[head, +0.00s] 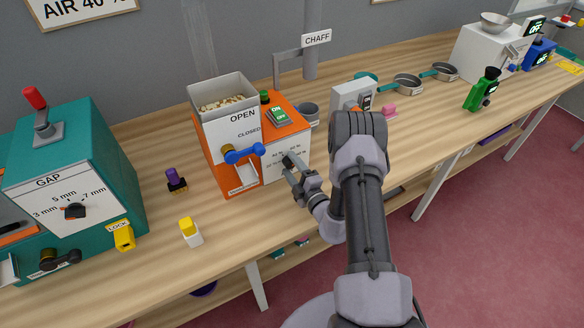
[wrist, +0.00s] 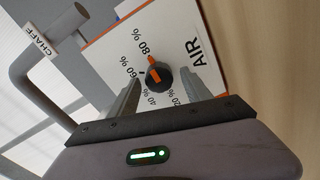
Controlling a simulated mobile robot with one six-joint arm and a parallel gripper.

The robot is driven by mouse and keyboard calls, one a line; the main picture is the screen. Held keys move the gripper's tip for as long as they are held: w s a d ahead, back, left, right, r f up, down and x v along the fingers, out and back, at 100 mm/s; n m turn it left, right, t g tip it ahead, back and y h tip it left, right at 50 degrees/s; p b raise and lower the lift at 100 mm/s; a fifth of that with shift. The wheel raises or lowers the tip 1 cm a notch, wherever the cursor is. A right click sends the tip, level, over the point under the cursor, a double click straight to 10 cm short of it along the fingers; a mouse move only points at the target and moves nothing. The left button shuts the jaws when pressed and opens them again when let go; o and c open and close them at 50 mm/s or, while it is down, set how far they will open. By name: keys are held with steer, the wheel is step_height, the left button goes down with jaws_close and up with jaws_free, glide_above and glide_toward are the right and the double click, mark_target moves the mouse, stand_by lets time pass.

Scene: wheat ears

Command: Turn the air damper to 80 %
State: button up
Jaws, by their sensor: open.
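The air damper is a white panel (wrist: 203,80) marked AIR, with labels 20 %, 40 %, 60 % and 80 %, on the orange machine (head: 228,182). Its dark round knob (wrist: 159,79) has an orange pointer, which points toward the 80 % label in the wrist view. My gripper (wrist: 162,76) is open, with one finger on each side of the knob. I cannot tell whether either finger touches it. In the head view my gripper (head: 291,166) is in front of the panel and hides the knob.
The machine has a blue lever (head: 243,153), a grain-filled hopper (head: 222,92) and a switch (head: 281,116). A grey CHAFF pipe (head: 310,55) rises behind. A wall sign (head: 85,8) reads AIR 40 %. A yellow-topped block (head: 190,231) stands front left.

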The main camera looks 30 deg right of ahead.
steer(key=s, duration=1.7)
steer(key=shift+s+d, duration=0.25)
steer(key=shift+d, duration=0.05)
